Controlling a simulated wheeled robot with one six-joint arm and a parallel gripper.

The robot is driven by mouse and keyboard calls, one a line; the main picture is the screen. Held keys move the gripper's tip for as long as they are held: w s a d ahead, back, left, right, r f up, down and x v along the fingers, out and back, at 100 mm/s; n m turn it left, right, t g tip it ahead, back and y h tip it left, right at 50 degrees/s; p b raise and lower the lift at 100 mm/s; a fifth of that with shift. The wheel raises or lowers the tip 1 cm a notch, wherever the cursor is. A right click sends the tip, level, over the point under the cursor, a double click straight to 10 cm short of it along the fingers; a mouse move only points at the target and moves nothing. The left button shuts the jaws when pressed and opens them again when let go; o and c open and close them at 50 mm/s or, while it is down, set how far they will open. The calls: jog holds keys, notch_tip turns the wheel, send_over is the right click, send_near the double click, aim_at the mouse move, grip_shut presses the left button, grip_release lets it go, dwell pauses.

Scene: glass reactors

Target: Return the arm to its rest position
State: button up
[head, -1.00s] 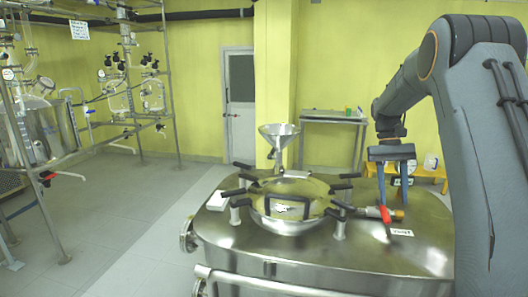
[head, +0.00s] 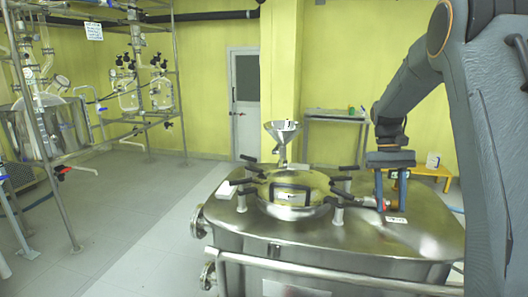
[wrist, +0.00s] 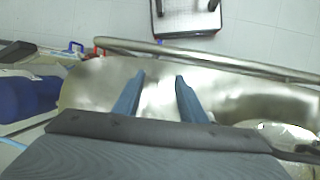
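My gripper (head: 391,208) hangs pointing down over the right part of the steel vessel top (head: 345,232) in the head view. Its two blue fingers are apart with nothing between them. The wrist view also shows my gripper (wrist: 160,75), open and empty, with shiny steel beyond the fingertips. My arm comes down from the upper right of the head view, its elbow bent. A small red part (head: 386,204) shows by the fingers; whether they touch it I cannot tell.
A round lid (head: 262,190) with black clamp handles sits on the vessel, beside a steel funnel (head: 282,132). A rail (head: 330,279) runs along the vessel's front. Glass reactors on a frame (head: 180,100) stand at left. The floor (head: 140,215) between is clear.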

jog(key=s+a+f+n+t, duration=0.1)
jog(key=s+a+f+t, duration=0.1)
jog(key=s+a, duration=0.6)
jog(key=s+a+f+n+t, duration=0.1)
jog(key=s+a+f, duration=0.4)
jog(key=s, duration=1.1)
jog(key=a+t, duration=0.1)
jog(key=a, duration=0.2)
jog(key=shift+a+n+t+y, duration=0.3)
jog(key=shift+a+n, duration=0.1)
